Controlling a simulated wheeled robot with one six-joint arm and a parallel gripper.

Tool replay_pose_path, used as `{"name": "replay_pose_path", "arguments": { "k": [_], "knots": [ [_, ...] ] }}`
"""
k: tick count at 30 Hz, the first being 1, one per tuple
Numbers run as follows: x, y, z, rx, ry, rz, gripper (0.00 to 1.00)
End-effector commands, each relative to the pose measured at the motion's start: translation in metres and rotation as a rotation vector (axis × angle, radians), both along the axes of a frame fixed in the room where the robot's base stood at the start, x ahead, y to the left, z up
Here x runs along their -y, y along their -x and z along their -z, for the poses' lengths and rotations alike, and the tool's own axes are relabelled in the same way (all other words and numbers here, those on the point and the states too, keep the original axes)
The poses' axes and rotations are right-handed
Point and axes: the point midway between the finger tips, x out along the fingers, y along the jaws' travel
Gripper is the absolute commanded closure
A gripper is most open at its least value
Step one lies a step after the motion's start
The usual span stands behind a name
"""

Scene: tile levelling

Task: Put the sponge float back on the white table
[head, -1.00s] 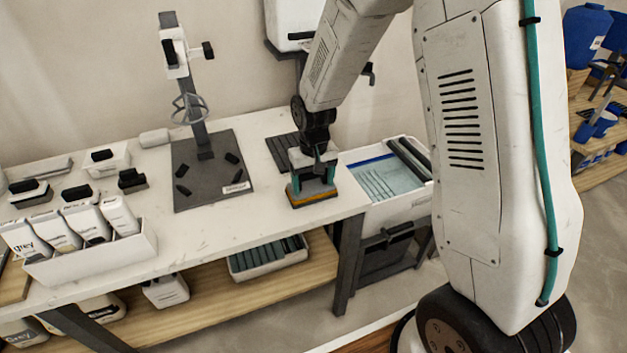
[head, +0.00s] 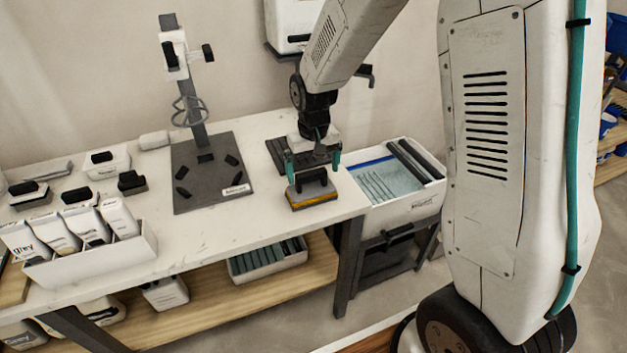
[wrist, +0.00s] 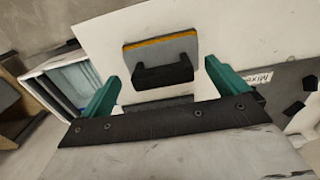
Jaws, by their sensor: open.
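The sponge float (head: 313,194), a grey block with an orange layer and a black handle, lies flat on the white table (head: 262,226) near its right front corner. It also shows in the wrist view (wrist: 161,58), handle toward the camera. My gripper (head: 313,162) is open above and just behind the float, its two teal fingers apart. In the wrist view the fingers (wrist: 160,85) stand either side of the handle with clear gaps, holding nothing.
A dark mixer stand (head: 208,170) stands left of the float. A white wash tub (head: 405,195) with blue water is beyond the table's right edge. The table's front middle is clear.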

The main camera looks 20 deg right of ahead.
Motion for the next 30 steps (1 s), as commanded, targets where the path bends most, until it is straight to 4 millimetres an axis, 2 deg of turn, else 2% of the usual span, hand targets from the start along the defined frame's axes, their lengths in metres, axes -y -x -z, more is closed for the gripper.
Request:
{"name": "replay_pose_path", "arguments": {
  "k": [3, 9, 17, 20, 23, 27, 30],
  "knots": [
    [0.0, -0.001, -0.028, 0.005, 0.0, 0.0, 0.01],
    [0.0, -0.001, -0.059, 0.002, 0.0, 0.0, 0.01],
    [0.0, 0.001, -0.072, 0.0, 0.0, 0.0, 0.01],
    [0.002, 0.009, -0.083, 0.008, 0.0, 0.0, 0.01],
    [0.006, 0.031, -0.108, 0.022, -0.001, 0.0, 0.01],
    [0.013, 0.084, -0.151, 0.046, -0.001, 0.001, 0.01],
    [0.019, 0.126, -0.175, 0.061, -0.001, 0.002, 0.01]
  ]
}}
